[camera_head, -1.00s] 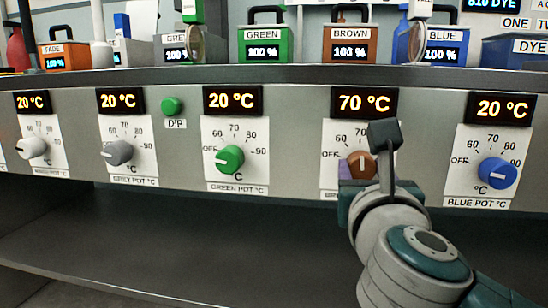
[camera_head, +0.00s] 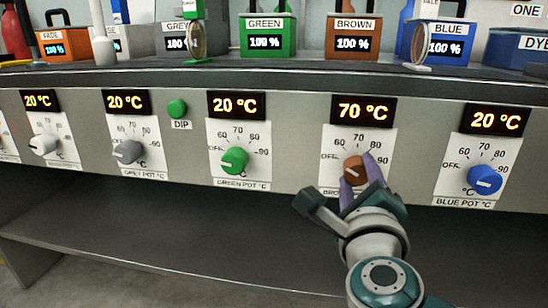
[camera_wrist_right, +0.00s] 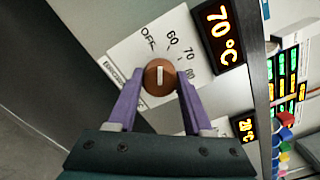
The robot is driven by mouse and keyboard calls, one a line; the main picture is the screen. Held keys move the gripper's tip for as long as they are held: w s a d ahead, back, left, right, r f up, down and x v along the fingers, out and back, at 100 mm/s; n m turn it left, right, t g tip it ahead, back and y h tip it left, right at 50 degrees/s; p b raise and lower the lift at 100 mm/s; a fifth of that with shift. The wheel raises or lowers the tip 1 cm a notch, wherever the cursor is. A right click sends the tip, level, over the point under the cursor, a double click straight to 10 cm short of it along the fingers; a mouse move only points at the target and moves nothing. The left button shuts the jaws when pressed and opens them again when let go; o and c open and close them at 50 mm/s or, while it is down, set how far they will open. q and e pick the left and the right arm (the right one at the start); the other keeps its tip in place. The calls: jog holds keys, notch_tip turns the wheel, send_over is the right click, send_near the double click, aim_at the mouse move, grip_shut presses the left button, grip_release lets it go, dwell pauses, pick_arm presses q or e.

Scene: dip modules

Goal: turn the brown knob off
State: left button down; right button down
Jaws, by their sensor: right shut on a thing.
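The brown knob (camera_head: 355,170) is on the panel below a display (camera_head: 363,110) reading 70 °C. My right gripper (camera_head: 359,180) has its purple fingers on either side of the knob, gripping it. In the right wrist view the knob (camera_wrist_right: 160,76) sits between both fingertips (camera_wrist_right: 160,84). Its white pointer line stands upright in that picture, toward the gap between the OFF and 60 marks. The dial plate (camera_wrist_right: 125,52) is partly hidden by the fingers. My left gripper is not in view.
A green knob (camera_head: 234,160) is to the left and a blue knob (camera_head: 485,179) to the right, both apart from my gripper. A green DIP button (camera_head: 177,109) is further left. Dye boxes, such as the brown one (camera_head: 352,42), stand on the shelf above.

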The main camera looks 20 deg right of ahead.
jog(key=n+p, duration=0.1)
jog(key=n, duration=0.2)
jog(key=shift+n, duration=0.3)
jog(key=shift+f+n+p, duration=0.1)
jog(key=shift+n+p, duration=0.2)
jog(key=shift+c, duration=1.5)
grip_release()
jog(key=shift+s+a, duration=0.2)
jog(key=shift+s, duration=0.1)
jog(key=p+v, duration=0.2)
jog(key=v, duration=0.7)
